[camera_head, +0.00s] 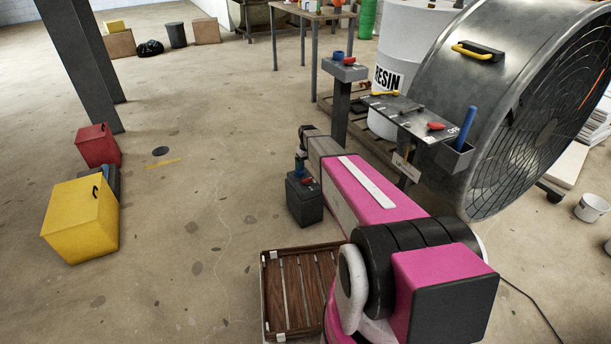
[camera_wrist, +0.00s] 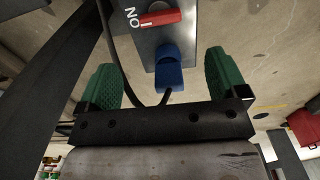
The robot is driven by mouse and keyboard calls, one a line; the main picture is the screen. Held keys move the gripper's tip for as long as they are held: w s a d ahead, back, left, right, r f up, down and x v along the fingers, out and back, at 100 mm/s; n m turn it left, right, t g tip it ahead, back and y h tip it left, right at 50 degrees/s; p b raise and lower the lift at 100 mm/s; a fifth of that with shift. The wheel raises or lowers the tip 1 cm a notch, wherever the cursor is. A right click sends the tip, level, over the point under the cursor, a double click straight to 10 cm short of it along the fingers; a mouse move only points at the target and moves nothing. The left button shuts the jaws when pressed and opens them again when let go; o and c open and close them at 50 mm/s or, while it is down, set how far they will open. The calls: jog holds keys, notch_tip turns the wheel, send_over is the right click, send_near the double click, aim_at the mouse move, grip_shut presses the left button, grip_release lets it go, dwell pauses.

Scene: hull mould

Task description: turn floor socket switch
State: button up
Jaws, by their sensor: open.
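The floor socket (camera_head: 304,206) is a dark box standing on the concrete floor beneath the end of my arm. Its red switch (camera_head: 309,181) and blue plug (camera_head: 299,171) show on top. In the wrist view the red switch (camera_wrist: 160,18) lies crosswise on the grey top plate, its white-marked end beside an ON label. The blue plug (camera_wrist: 168,72) sits closer to me, with a dark cable. My gripper (camera_wrist: 163,82) is open, its green fingers on either side of the plug in the picture. The switch is beyond the fingertips. I cannot tell whether a finger touches anything.
A slatted wooden crate (camera_head: 300,290) stands just in front of the socket. A grey post stand (camera_head: 340,110) and a large fan (camera_head: 490,110) are to the right. A yellow box (camera_head: 80,222) and red box (camera_head: 98,145) stand left. The floor between is clear.

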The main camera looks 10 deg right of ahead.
aim_at(307, 179)
notch_tip(307, 179, down, 11)
jog(key=shift+r, duration=0.15)
dwell(0.4)
jog(key=c, duration=0.9)
